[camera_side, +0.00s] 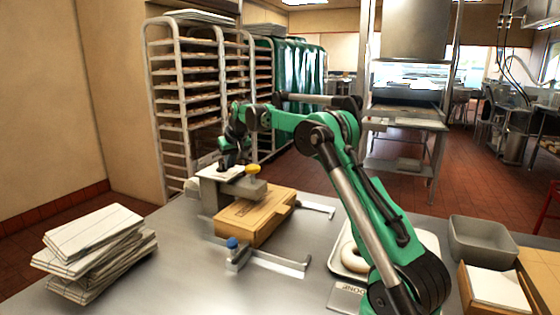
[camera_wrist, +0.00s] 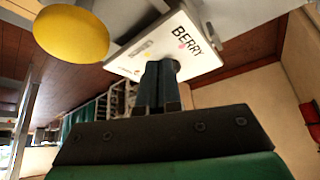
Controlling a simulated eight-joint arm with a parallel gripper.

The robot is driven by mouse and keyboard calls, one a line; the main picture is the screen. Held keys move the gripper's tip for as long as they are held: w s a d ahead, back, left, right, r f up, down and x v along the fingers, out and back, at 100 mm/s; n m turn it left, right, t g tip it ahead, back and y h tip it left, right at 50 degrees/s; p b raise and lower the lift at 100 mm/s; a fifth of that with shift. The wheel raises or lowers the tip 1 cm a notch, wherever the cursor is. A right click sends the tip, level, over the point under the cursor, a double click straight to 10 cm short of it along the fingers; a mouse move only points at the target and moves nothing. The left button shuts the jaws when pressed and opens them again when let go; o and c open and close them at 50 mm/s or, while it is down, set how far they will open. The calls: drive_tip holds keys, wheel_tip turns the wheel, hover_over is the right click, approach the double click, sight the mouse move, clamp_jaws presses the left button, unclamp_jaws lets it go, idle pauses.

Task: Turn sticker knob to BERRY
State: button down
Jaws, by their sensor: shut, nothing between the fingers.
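A white panel (camera_wrist: 125,65) fills the upper middle of the wrist view. It bears the word BERRY and a small pink mark; other marks on it are too small to read. A dark grey round part, likely the sticker knob (camera_wrist: 174,65), shows just behind my fingertips, mostly hidden. My gripper (camera_wrist: 160,72) is shut and empty, its tips at or very near this part; I cannot tell if they touch. In the side view my gripper (camera_side: 229,163) is over the white-topped grey device (camera_side: 208,190). The knob's pointing direction is hidden.
A yellow round pad (camera_side: 252,168) sits beside the panel, above a cardboard box (camera_side: 245,226). A clamp with a blue knob (camera_side: 232,243) is in front. A paper stack (camera_side: 95,245) lies left. A donut tray (camera_side: 340,268) and grey bin (camera_side: 486,242) are right.

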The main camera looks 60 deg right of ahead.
drive_tip(key=shift+w+a, duration=0.15)
drive_tip(key=shift+w, duration=0.05)
idle(0.4)
drive_tip(key=shift+s+a, duration=0.2)
drive_tip(key=shift+s, duration=0.1)
drive_tip(key=shift+r, duration=3)
